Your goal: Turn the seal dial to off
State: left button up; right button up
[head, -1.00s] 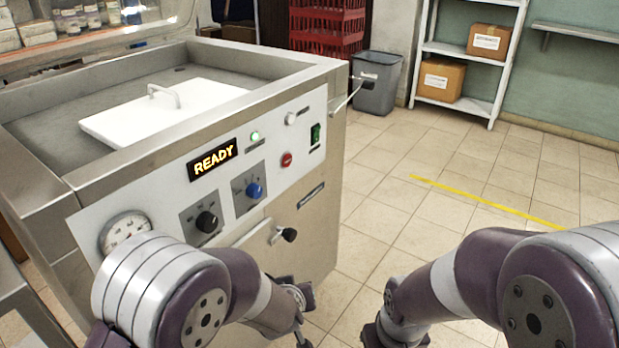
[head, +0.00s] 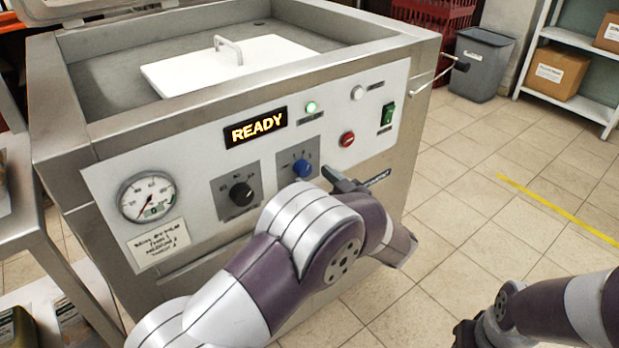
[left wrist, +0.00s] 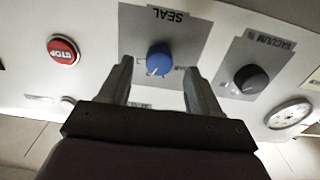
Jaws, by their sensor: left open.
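The seal dial is a blue knob (head: 301,168) on a grey plate on the machine's white front panel. In the left wrist view the blue knob (left wrist: 159,59) appears upside down under the word SEAL, with a white pointer mark on it. My left gripper (left wrist: 158,80) is open, with one finger on each side of the knob in that view. I cannot tell whether the fingers touch it. In the head view my left gripper (head: 343,180) is partly hidden by my arm, just right of the knob. My right gripper (head: 468,335) shows only partly at the lower right.
A black vacuum knob (head: 241,194) is left of the seal dial. A red stop button (head: 347,139) and a green switch (head: 387,114) are to its right. The display (head: 255,128) reads READY. A gauge (head: 147,197) is at far left.

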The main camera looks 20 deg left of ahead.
aim_at(306, 172)
pick_arm(q)
jog(key=x, duration=0.3)
jog(key=shift+w+a, duration=0.2)
jog(key=c, duration=1)
jog(key=shift+c, duration=0.2)
